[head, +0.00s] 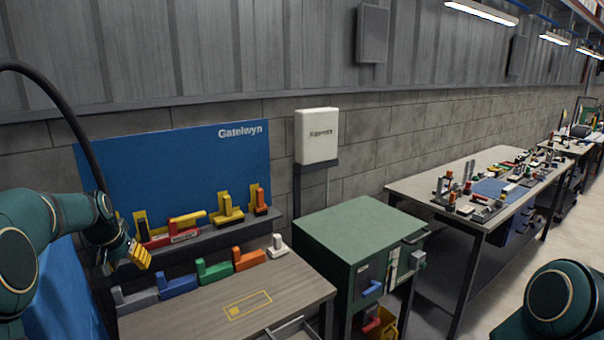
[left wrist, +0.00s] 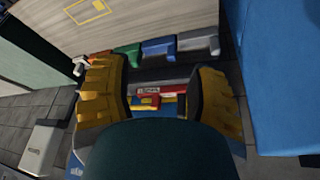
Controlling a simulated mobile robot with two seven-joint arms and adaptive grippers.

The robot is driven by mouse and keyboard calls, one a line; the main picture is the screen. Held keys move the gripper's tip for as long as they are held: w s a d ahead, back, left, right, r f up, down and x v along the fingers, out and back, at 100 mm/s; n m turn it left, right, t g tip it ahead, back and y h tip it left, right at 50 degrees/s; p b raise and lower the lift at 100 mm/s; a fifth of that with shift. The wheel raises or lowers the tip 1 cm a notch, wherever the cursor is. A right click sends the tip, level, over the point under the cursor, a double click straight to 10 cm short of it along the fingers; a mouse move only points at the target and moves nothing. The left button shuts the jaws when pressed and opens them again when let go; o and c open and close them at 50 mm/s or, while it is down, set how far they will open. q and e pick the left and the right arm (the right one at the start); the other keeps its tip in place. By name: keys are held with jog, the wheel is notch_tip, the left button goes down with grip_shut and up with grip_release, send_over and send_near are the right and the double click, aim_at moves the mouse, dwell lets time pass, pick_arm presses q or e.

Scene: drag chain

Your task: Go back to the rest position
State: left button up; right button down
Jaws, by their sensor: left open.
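My left gripper (head: 138,257) comes in from the left in the head view, in front of the shelf at the blue panel. In the left wrist view its two yellow ribbed fingers (left wrist: 165,95) stand wide apart with nothing held between them. Beyond the fingers, apart from them, lie a red part (left wrist: 150,91) and a row of coloured blocks. In the head view only a dark green link of my right arm shows at the lower right; the right gripper is out of view.
A wooden table (head: 290,290) carries grey, blue, green, orange and white blocks along its back edge. A shelf (head: 215,237) behind holds red and yellow parts. A green cabinet (head: 350,228) stands right of it. A long bench (head: 420,190) with many parts runs along the wall.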

pick_arm(q)
jog(key=w+d+f+b, duration=0.15)
jog(key=d+f, duration=0.35)
jog(key=f, duration=0.6)
jog(key=s+d+f+g+h+b, duration=0.1)
jog(key=s+d+f, duration=0.2)
jog(key=d+f, duration=0.55)
jog(key=s+d+f+h+b, duration=0.1)
jog(key=s+d+f, duration=0.2)
jog(key=d+f, duration=0.5)
jog(key=s+d+f+h+b, duration=0.1)
jog(key=s+d+f, duration=0.4)
jog(key=s+d, duration=0.2)
jog(key=s+d+f+g+h+b, duration=0.1)
jog(key=s+d+f, duration=0.5)
jog(key=s, duration=0.6)
jog(key=shift+d+m+h, duration=0.3)
jog(key=shift+d, duration=0.9)
jog(key=shift+c, duration=0.9)
jog(key=shift+a, duration=0.1)
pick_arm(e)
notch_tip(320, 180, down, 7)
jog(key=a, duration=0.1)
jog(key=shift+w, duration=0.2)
